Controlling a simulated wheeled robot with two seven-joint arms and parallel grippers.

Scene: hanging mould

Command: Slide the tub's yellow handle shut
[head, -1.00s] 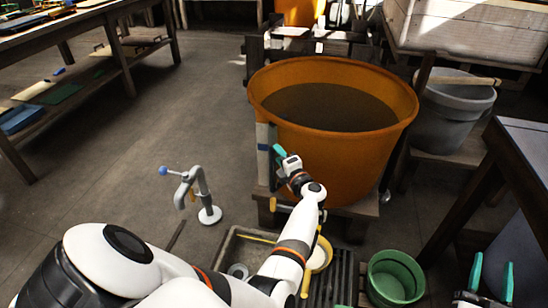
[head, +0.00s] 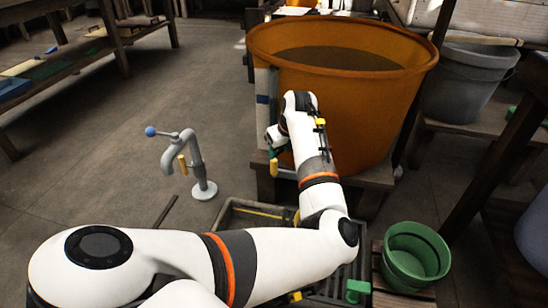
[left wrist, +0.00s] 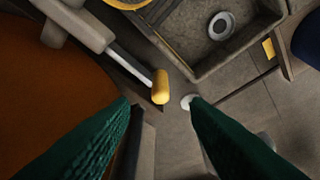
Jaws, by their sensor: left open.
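The big orange tub (head: 345,110) stands on a wooden stand and holds dark contents. Its yellow handle (head: 274,168) shows low at the tub's left front. In the left wrist view the yellow handle (left wrist: 160,87) sits on the end of a bare metal rod coming out of a grey body. My left gripper (head: 273,152) is beside the tub's lower left front, mostly hidden by its own wrist. In the left wrist view its green fingers (left wrist: 160,105) are spread, with the handle just beyond and between the tips, no contact visible. My right gripper is out of view.
A grey tap (head: 190,160) with a blue knob and a yellow lever stands on the floor at left. A grey trough (head: 235,215) lies below the tub. A green bucket (head: 415,257) stands at right front. A grey tub (head: 470,85) is at right.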

